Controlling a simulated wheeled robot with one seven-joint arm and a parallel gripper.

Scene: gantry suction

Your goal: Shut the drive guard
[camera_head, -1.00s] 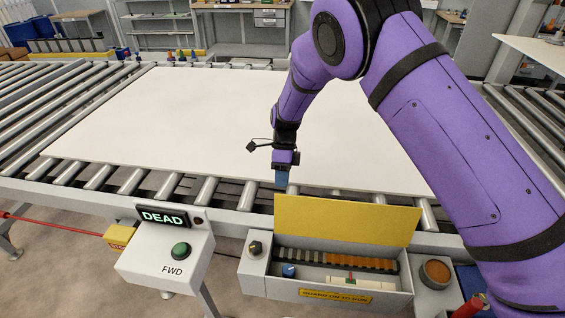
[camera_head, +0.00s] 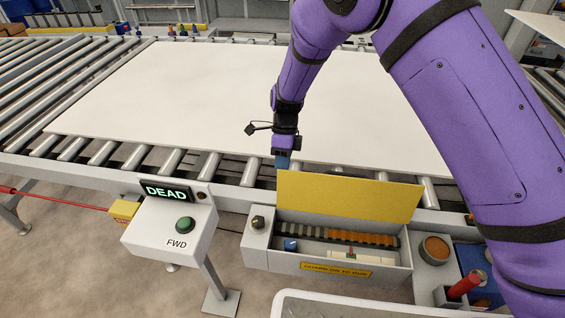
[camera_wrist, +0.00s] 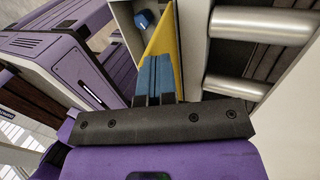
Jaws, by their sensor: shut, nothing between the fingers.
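The drive guard is a yellow lid (camera_head: 350,196) standing raised at the back edge of a grey drive box (camera_head: 335,262). The box is open at the top and shows a chain of dark and orange links, a blue knob (camera_head: 291,244) and a white part. My gripper (camera_head: 283,160) is shut and empty, pointing down just behind the lid's upper left corner. In the wrist view the blue fingertips (camera_wrist: 154,78) overlap the yellow lid (camera_wrist: 163,42); whether they touch it I cannot tell.
A control box with a "DEAD" display (camera_head: 166,191) and green FWD button (camera_head: 185,224) stands left of the drive box. A large white sheet (camera_head: 190,100) lies on the rollers behind. A tray with a red-handled item (camera_head: 465,286) is at right; a pale tray edge (camera_head: 345,304) is in front.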

